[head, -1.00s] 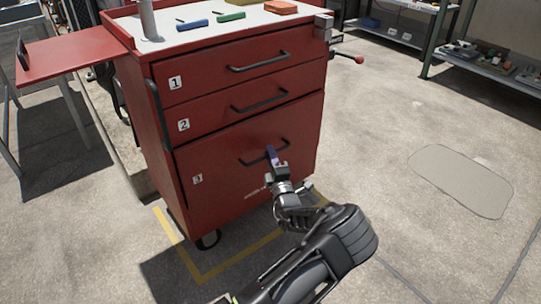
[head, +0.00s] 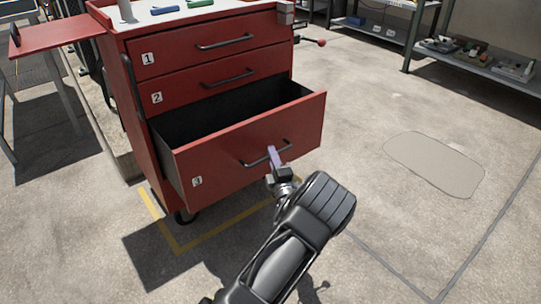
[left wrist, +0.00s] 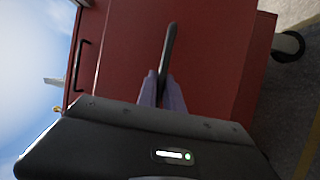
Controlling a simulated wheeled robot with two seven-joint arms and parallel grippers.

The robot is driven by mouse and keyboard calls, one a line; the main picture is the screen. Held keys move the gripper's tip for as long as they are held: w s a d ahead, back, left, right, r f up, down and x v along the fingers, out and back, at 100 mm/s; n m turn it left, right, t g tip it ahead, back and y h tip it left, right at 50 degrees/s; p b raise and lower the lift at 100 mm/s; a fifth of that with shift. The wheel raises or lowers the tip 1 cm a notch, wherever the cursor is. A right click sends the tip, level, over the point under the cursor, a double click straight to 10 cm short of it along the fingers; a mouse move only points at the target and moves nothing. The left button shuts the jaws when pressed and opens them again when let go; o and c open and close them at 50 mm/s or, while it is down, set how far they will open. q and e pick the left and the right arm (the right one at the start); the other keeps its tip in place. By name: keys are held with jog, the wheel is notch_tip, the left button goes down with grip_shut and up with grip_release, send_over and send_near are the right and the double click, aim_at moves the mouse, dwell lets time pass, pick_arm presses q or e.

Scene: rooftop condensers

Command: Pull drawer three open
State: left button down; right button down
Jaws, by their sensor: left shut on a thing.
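Drawer three (head: 222,160) is the lowest and deepest red drawer of the tool cabinet (head: 140,80), marked with a white 3 label. It stands well out from the cabinet, and its dark inside shows in the head view. My left gripper (head: 273,153) is shut on the drawer's black bar handle (head: 255,161), near the handle's middle. In the left wrist view the handle (left wrist: 169,50) runs between the two purple fingers (left wrist: 162,90), with the red drawer front behind. My right gripper is not in view.
Drawer one (head: 205,48) and drawer two (head: 200,85) above are shut. A red side shelf (head: 60,36) sticks out at the left. Grey shelving (head: 480,68) stands at the back right. The concrete floor (head: 400,240) to the right is clear.

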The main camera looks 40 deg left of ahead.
pick_arm(q)
jog(key=shift+d, duration=0.15)
jog(key=c, duration=1.5)
grip_release()
jog(key=p+v, duration=0.2)
jog(key=v, duration=0.6)
